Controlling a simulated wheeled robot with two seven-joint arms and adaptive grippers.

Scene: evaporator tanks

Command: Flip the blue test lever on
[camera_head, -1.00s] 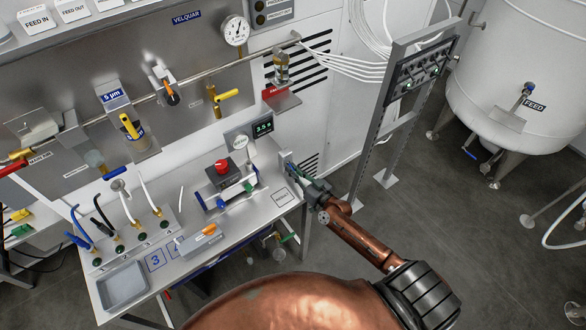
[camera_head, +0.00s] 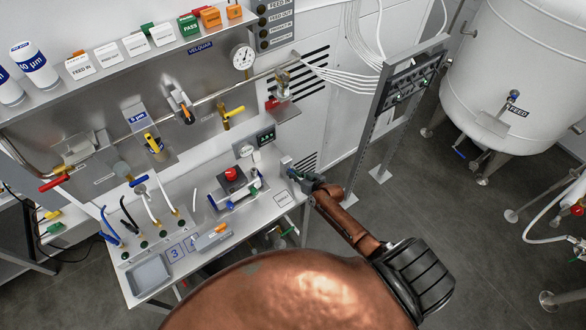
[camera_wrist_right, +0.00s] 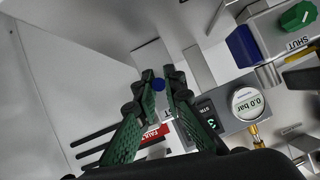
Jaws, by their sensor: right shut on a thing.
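In the right wrist view, a small round blue tip (camera_wrist_right: 158,84), which looks like the test lever's end, sits between the fingertips of my right gripper (camera_wrist_right: 160,88). The fingers are closed in on it; the rest of the lever is hidden. In the head view my right gripper (camera_head: 290,171) is at the right end of the steel bench, just right of the small display (camera_head: 266,136) and dial. The blue tip cannot be made out there. My left gripper is not in view.
A test unit with a red button (camera_head: 231,174) stands on the bench left of my right gripper. A pressure gauge (camera_wrist_right: 247,103) reads 0.0 bar beside the fingers. A switch rack (camera_head: 405,80) and feed tank (camera_head: 515,70) stand right. Floor between is clear.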

